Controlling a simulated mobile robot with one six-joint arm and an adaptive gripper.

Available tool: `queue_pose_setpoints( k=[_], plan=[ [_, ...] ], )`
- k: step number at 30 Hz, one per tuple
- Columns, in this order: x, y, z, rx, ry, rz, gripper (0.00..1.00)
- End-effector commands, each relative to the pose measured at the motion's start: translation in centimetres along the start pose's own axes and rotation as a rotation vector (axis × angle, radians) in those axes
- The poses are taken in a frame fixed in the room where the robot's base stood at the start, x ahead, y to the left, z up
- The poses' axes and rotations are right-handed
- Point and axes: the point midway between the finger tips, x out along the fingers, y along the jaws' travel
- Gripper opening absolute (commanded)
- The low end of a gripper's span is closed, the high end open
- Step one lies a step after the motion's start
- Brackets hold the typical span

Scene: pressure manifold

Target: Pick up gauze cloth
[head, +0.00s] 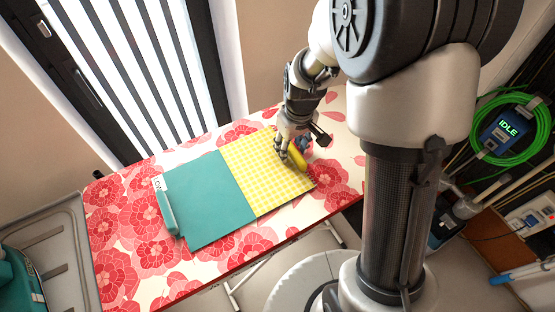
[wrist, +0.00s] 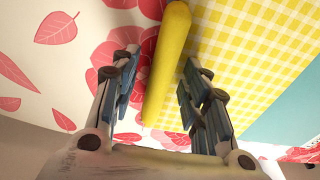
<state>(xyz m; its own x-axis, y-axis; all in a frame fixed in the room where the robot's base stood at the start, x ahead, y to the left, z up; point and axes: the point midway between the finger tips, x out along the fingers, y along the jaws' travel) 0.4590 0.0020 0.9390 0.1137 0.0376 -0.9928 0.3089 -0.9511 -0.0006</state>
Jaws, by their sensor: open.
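A yellow checked cloth (head: 262,172) lies flat on the table; it also shows in the wrist view (wrist: 250,50). It is the most cloth-like thing here, but I cannot tell whether it is the gauze cloth. A smooth, long yellow object (head: 298,158) lies at the checked cloth's far right edge. In the wrist view this yellow object (wrist: 167,55) runs lengthwise between the fingers. My gripper (head: 290,148) points down over that edge. In the wrist view my gripper (wrist: 158,85) is open, with a finger on each side of the yellow object and nothing visibly held.
The table's floral top (head: 120,235) is mostly bare at left. A teal sheet (head: 208,200) adjoins the checked cloth, with a teal bar-like object (head: 166,207) along its left edge. A grey tray (head: 50,235) stands left. A green cable coil (head: 535,130) hangs right.

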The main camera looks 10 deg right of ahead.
Motion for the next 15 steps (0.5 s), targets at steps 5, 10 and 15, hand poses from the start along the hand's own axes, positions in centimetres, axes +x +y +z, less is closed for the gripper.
queue_pose_setpoints(
  k=[5, 10, 15],
  plan=[
    [-0.14, 0.01, -0.04, 0.0, 0.001, 0.0, 0.38],
    [-0.14, 0.02, -0.03, 0.0, 0.001, 0.0, 0.26],
    [-0.14, 0.02, -0.03, 0.0, 0.001, 0.0, 0.15]
  ],
)
